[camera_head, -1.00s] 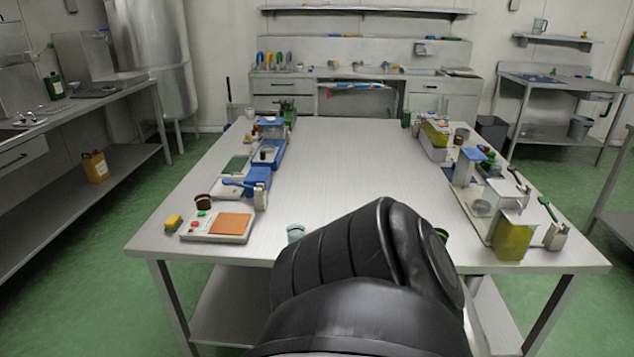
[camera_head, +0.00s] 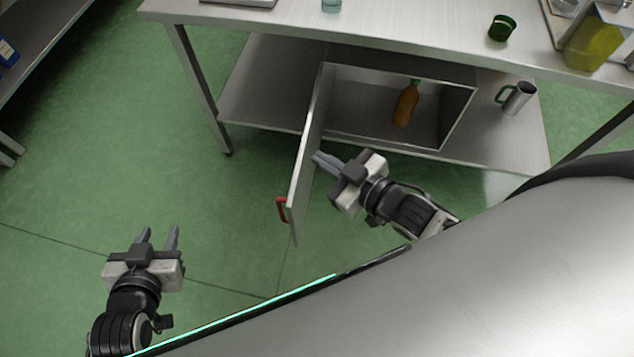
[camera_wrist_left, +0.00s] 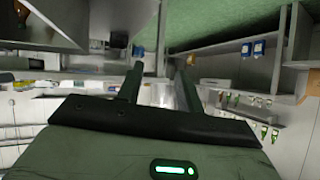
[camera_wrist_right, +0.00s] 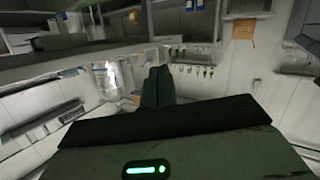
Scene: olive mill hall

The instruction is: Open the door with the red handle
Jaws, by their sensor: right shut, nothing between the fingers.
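The door (camera_head: 308,150) with the red handle (camera_head: 281,209) belongs to a steel cabinet under the table. In the head view it stands swung wide open toward me, its handle on the left, outer face. My right gripper (camera_head: 318,160) is shut and empty, its fingertips beside or against the door's inner face; I cannot tell if they touch. My left gripper (camera_head: 159,236) is open and empty over the floor, left of the door and apart from it. The left wrist view shows its two fingers (camera_wrist_left: 157,82) spread.
Inside the cabinet (camera_head: 458,118) an orange bottle (camera_head: 406,104) stands. A metal jug (camera_head: 518,98) with a green handle is on the shelf to its right. The table leg (camera_head: 198,90) is left of the door. The green floor (camera_head: 90,150) at left is clear.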

